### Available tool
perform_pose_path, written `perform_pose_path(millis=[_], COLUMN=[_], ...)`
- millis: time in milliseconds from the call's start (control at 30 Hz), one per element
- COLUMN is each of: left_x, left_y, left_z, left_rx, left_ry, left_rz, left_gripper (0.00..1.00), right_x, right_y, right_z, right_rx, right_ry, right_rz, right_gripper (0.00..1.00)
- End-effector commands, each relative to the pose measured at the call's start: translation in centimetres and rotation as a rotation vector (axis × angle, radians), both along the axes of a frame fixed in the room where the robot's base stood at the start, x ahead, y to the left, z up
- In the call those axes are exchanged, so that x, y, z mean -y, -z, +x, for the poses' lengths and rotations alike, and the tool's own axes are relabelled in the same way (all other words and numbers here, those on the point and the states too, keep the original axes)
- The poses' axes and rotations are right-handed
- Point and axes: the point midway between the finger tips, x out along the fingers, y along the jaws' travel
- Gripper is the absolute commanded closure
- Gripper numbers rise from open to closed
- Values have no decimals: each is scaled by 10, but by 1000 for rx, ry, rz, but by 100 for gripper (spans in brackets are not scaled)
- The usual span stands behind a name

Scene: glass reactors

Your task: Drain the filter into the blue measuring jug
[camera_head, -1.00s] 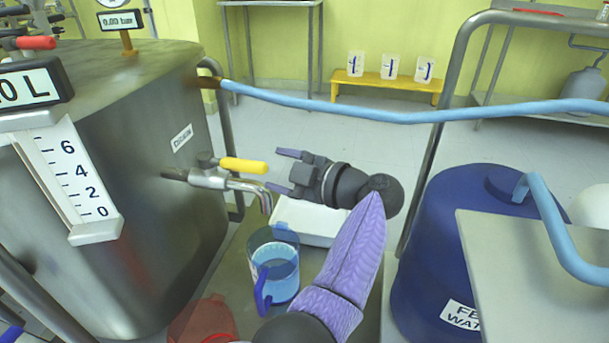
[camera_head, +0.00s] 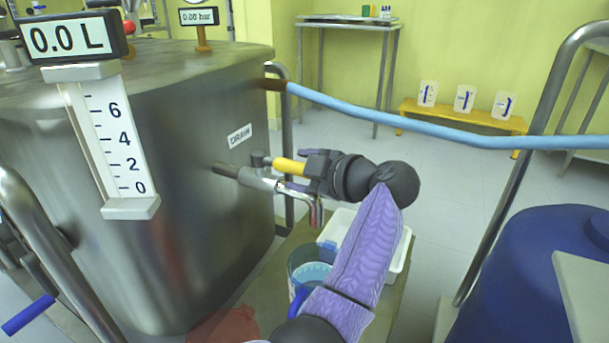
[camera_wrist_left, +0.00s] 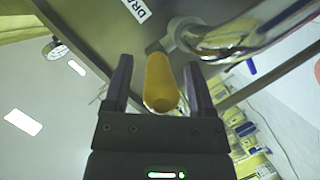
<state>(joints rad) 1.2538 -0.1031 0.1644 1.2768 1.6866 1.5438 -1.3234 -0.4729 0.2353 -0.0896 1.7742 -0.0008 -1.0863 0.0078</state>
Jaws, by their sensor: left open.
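The filter is a large steel vessel (camera_head: 185,230) at the left, with a drain valve and a yellow handle (camera_head: 288,167) pointing right. The handle also shows in the left wrist view (camera_wrist_left: 161,82). My left gripper (camera_head: 307,172) is open, with its fingers on either side of the yellow handle. In the wrist view, gaps show between the handle and both fingers (camera_wrist_left: 158,92). The metal spout (camera_head: 314,212) bends down above the blue measuring jug (camera_head: 311,272), which stands upright with light blue inside. My left arm partly hides the jug. My right gripper is not in view.
The readout (camera_head: 70,38) shows 0.0 L above a level scale (camera_head: 118,150). A white tray (camera_head: 399,259) lies behind the jug. A blue drum (camera_head: 540,270) stands at the right. A light blue hose (camera_head: 420,131) crosses behind my gripper. A red thing (camera_head: 228,325) lies low in front.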

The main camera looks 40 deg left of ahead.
Motion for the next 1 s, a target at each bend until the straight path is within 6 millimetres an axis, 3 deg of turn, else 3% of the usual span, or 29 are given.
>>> perform_pose_path(millis=[300, 667, 1000], left_x=[-2, -2, -2], left_y=[0, 0, 0], left_z=[0, 0, 0], left_rx=[1, 1, 0], left_ry=[-1, -1, -1], left_rz=[1, 1, 1], left_gripper=[29, 100, 100], right_x=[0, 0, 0], right_y=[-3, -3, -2], right_z=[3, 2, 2], right_rx=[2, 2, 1], right_ry=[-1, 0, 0], right_rz=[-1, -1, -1], right_gripper=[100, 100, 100])
